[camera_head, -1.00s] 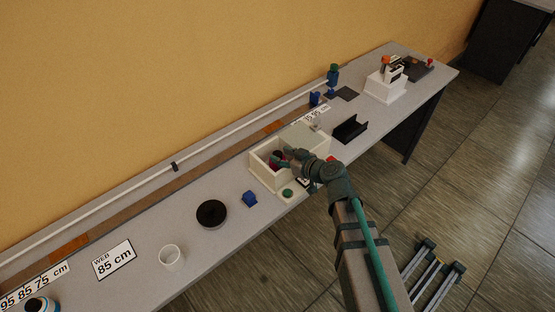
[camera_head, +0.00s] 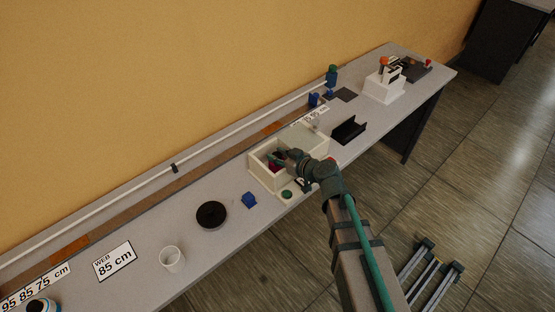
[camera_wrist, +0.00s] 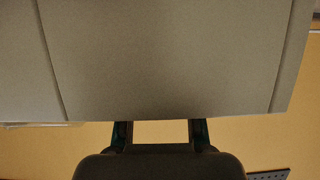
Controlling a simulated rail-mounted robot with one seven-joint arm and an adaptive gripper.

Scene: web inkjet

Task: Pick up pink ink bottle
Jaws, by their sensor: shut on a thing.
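A cream box (camera_head: 262,178) with an open top stands mid-table. A dark pink shape, which looks like the pink ink bottle (camera_head: 274,168), shows in its left opening, mostly hidden. My gripper (camera_head: 273,160) reaches over the box from the right, with its fingers down at the opening by the pink shape. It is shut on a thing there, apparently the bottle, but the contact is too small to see. In the wrist view my two dark fingers (camera_wrist: 160,132) stand apart, and no bottle is visible between them.
A green cap (camera_head: 287,194) sits at the box's front. A black holder (camera_head: 348,129) stands to the right. A large grey panel (camera_wrist: 165,60) fills the upper wrist view.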

